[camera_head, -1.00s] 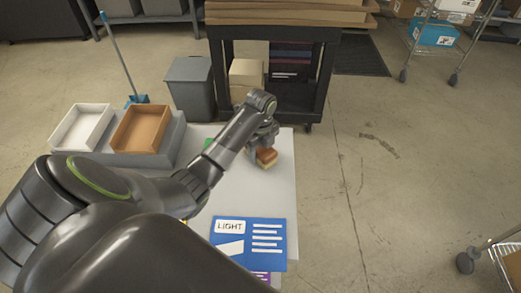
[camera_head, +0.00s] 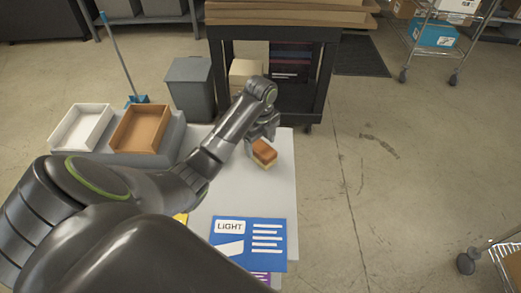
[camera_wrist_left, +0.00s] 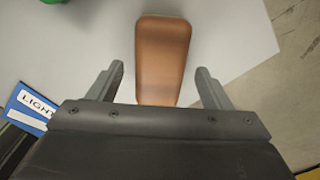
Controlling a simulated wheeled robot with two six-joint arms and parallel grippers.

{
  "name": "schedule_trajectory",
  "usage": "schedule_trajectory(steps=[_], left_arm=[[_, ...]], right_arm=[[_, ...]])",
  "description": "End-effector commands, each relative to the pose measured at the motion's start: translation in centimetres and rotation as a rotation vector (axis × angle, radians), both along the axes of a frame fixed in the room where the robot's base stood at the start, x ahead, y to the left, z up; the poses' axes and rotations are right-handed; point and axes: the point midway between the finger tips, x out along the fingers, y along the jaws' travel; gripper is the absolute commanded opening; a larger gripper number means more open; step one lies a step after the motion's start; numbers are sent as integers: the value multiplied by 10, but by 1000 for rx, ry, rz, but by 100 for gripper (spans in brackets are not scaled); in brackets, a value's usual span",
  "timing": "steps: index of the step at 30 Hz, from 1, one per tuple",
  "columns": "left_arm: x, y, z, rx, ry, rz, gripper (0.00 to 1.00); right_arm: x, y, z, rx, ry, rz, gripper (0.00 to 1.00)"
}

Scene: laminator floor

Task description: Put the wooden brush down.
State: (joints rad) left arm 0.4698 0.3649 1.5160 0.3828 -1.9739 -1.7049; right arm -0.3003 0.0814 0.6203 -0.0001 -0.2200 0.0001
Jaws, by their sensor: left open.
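The wooden brush (camera_head: 264,152), brown on top with pale bristles below, sits bristles down on the grey table (camera_head: 272,196), near its right edge. In the wrist view the brown brush back (camera_wrist_left: 162,55) lies lengthwise between and beyond the two fingers. My left gripper (camera_head: 264,132) is open just behind and above the brush, and its spread fingers (camera_wrist_left: 160,70) show clear gaps on both sides of it. The contact between brush and table is partly hidden. My right gripper is not in view.
A blue LIGHT sign (camera_head: 250,243) lies at the table's front. A white tray (camera_head: 64,147) and a brown tray (camera_head: 121,151) stand on a raised grey block at left. A grey bin (camera_head: 190,90) and a black cart (camera_head: 318,85) stand behind. Table around the brush is clear.

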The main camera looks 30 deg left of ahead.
Motion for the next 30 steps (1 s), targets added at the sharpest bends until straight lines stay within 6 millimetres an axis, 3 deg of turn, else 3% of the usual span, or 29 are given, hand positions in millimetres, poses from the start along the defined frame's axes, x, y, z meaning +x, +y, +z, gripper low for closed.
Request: schedule_trajectory(steps=[1,3,15,30], left_arm=[[2,1,13,2,-8,-2,72],[0,0,29,0,0,0,72],[0,0,73,-1,0,1,72],[0,0,82,-1,0,0,72]], right_arm=[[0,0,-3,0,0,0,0],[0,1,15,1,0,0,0],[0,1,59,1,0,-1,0],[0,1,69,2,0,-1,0]])
